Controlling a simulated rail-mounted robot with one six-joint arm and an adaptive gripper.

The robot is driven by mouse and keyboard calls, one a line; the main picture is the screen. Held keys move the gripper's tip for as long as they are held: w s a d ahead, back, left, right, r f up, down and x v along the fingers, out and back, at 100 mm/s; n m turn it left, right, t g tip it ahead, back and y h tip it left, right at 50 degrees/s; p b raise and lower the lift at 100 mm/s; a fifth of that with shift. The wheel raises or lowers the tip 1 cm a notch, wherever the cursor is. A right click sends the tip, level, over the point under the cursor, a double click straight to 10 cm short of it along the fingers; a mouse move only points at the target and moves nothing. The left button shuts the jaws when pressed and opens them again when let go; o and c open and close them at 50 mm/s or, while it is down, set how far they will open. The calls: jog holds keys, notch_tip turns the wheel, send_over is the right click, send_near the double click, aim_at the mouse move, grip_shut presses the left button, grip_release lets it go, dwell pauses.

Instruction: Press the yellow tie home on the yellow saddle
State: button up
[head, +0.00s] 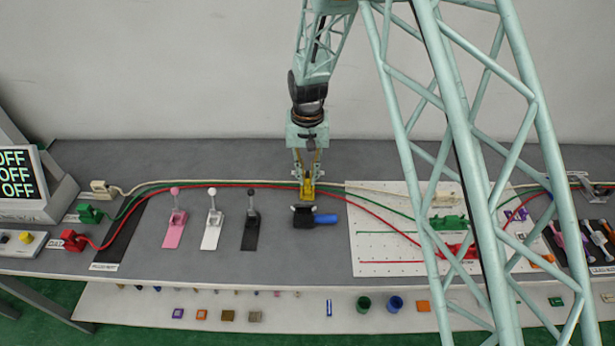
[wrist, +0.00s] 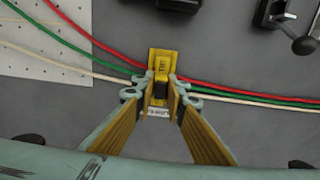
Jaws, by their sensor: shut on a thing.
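The yellow saddle (wrist: 163,57) sits on the grey bench in the wrist view, with a white label at its near edge. The yellow tie (wrist: 161,76), with a dark middle, is between my fingertips over the saddle. My gripper (wrist: 161,92) points down and is shut on the tie. In the head view my gripper (head: 308,176) is at the yellow fixture (head: 307,191) near the bench's middle. The red cable (wrist: 214,86), green cable (wrist: 221,96) and white cable (wrist: 232,100) run to the saddle from both sides. My fingers hide how deep the tie sits.
Pink (head: 174,230), white (head: 211,231) and black (head: 251,231) levers stand to the left. A white board (head: 375,240) lies to the right. Bare bench lies between the levers and the block.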

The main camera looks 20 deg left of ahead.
jog(key=shift+f, duration=0.55)
jog(key=o, duration=0.8)
jog(key=shift+c, duration=0.2)
jog(key=shift+o, duration=0.7)
jog(key=o, duration=0.4)
jog(key=shift+c, duration=0.2)
jog(key=shift+r, duration=0.2)
jog(key=shift+r+p, duration=1.15)
jog(key=shift+r, duration=2.15)
jog(key=shift+d+r, duration=0.1)
jog(key=shift+r, duration=0.05)
